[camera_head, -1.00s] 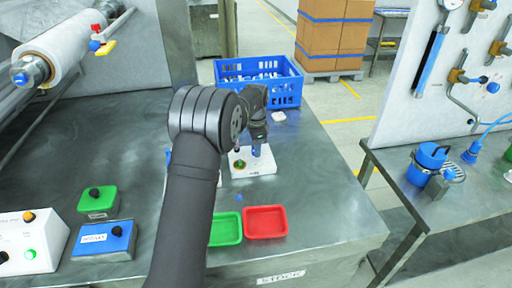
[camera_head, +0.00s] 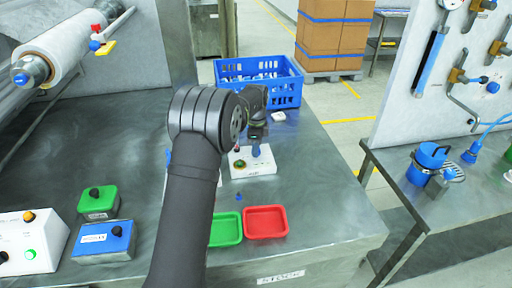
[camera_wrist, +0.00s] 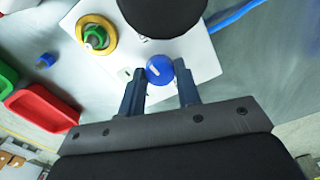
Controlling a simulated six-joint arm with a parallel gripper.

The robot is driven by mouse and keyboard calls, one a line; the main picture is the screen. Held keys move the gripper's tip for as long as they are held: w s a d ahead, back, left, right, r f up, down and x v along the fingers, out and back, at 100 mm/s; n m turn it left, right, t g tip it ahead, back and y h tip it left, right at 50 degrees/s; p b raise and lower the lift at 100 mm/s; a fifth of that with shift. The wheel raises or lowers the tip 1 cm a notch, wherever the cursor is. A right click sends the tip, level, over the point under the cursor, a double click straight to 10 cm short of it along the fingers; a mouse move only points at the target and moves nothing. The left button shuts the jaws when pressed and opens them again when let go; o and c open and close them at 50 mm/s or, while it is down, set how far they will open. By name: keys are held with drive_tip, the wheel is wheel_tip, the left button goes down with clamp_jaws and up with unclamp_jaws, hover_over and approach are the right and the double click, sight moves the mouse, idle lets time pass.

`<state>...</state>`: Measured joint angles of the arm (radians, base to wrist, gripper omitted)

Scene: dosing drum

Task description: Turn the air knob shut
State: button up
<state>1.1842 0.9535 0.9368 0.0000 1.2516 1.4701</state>
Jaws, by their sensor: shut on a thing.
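A white box (camera_head: 266,168) with knobs stands on the steel table, and it also fills much of the wrist view (camera_wrist: 203,62). A round blue knob (camera_wrist: 159,69) with a white pointer mark sits on its top. My gripper (camera_wrist: 160,76) has one dark finger on each side of this knob and is shut on it. In the head view my gripper (camera_head: 256,148) points down over the box and partly hides the knob. Beside it on the box is a green knob (camera_wrist: 96,37) in a yellow ring. The lettering on the box is too small to read.
A green tray (camera_head: 226,230) and a red tray (camera_head: 265,222) lie in front of the box. A blue crate (camera_head: 288,92) stands behind. A dark round shape covers the top of the wrist view. The table to the right of the box is clear.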

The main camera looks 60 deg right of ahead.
drive_tip(key=shift+r, duration=0.1)
drive_tip(key=o, duration=1)
drive_tip(key=shift+c, duration=0.2)
wheel_tip(320, 180, up, 17)
drive_tip(key=shift+r, duration=0.2)
wheel_tip(320, 180, down, 18)
drive_tip(key=shift+r, duration=0.2)
idle(0.4)
